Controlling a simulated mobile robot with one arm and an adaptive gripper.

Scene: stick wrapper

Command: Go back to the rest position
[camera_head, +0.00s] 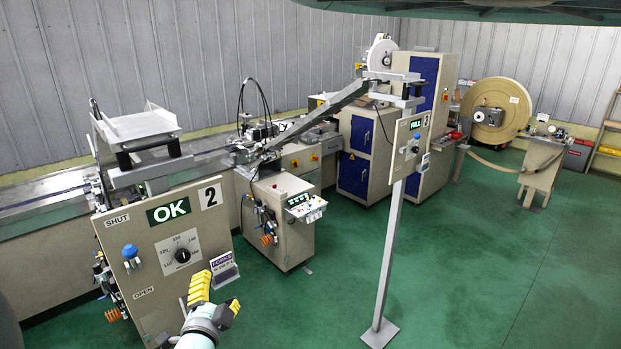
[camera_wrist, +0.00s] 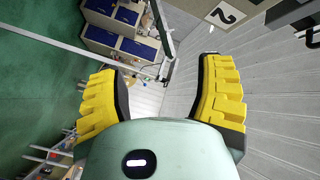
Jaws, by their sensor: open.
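My gripper (camera_head: 215,291) has yellow padded fingers and a pale teal body. In the head view it is at the bottom, in front of the lower part of the machine panel marked 2 (camera_head: 165,262). In the wrist view my gripper (camera_wrist: 163,95) has its two yellow fingers wide apart, with nothing between them. The panel carries a lit OK display (camera_head: 168,211), a blue knob (camera_head: 130,251) and a black dial (camera_head: 182,256) between the SHUT and OPEN labels. Whether the gripper touches the panel cannot be told; it looks apart from it.
A post-mounted panel with a FULL display (camera_head: 410,135) stands on a grey pole (camera_head: 387,260) right of my gripper. A control cabinet (camera_head: 285,225) stands behind. Blue-door cabinets (camera_head: 362,152) and a large reel (camera_head: 494,110) are farther back. Green floor (camera_head: 480,265) is clear at right.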

